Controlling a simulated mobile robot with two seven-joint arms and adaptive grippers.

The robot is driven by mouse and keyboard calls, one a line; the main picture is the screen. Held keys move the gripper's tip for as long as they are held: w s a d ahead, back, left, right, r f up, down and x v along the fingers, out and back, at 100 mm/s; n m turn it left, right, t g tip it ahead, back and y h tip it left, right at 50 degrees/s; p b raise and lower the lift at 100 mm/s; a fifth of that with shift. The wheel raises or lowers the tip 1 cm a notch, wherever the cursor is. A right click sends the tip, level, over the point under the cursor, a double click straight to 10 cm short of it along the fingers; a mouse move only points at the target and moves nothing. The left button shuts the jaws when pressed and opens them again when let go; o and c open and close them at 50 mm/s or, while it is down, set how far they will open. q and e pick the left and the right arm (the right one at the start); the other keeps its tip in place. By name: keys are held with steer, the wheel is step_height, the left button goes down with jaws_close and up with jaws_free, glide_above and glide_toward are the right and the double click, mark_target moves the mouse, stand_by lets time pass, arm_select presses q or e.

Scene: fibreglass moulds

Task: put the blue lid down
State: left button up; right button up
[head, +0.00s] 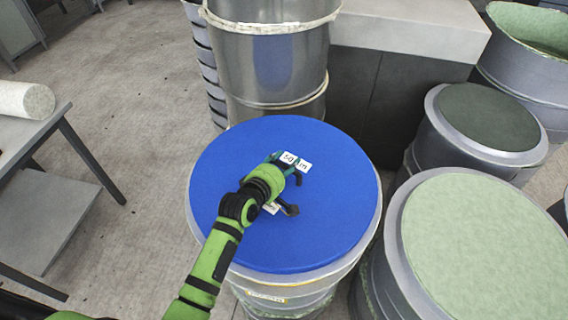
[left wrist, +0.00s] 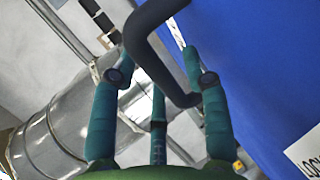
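The blue lid (head: 335,225) is a wide flat disc over a grey drum (head: 275,290) in the middle of the head view. A grey rim shows along its lower edge; I cannot tell whether it rests fully on the drum. The lid's blue face fills the right of the left wrist view (left wrist: 270,70). A bent dark handle (left wrist: 152,58) passes between the fingers of my left gripper (left wrist: 158,62). The fingers are spread, with a gap between the handle and the right finger. In the head view my left gripper (head: 289,170) is low over the lid's centre, hiding most of the handle. My right gripper is out of view.
A tall metal drum (head: 270,65) stands behind the lid. Drums with green tops (head: 490,245) (head: 487,115) crowd the right side. A grey bench (head: 410,25) is at the back. A table (head: 35,130) with a pale roll stands left. Floor between is clear.

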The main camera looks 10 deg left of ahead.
arm_select(q)
steer(key=shift+r, duration=0.1)
steer(key=b+v, duration=0.1)
steer(key=v, duration=1.1)
steer(key=shift+r, duration=0.15)
steer(key=shift+a, duration=0.1)
stand_by(0.9)
